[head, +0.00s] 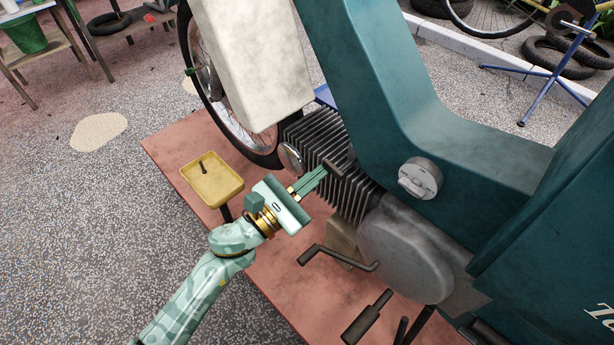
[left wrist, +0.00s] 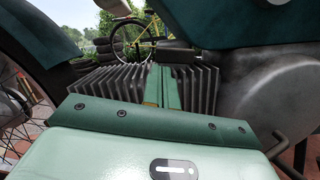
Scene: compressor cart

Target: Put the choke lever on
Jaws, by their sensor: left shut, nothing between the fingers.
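A small dark lever-like bar (head: 336,172) sits on the finned engine (head: 318,136) of the teal moped; I take it to be the choke lever. My left gripper (head: 322,171) reaches in from the lower left, shut and empty. Its fingertips are at the bar, and I cannot tell whether they touch it. In the left wrist view the shut fingers (left wrist: 164,70) point between the fins, with a dark block (left wrist: 177,56) just beyond them. My right gripper is out of view.
A round grey knob (head: 420,178) is on the teal frame to the right. A yellow tray (head: 212,180) with a small dark item stands left of my gripper. The crank pedal (head: 340,259) and round engine cover (head: 405,250) are below right.

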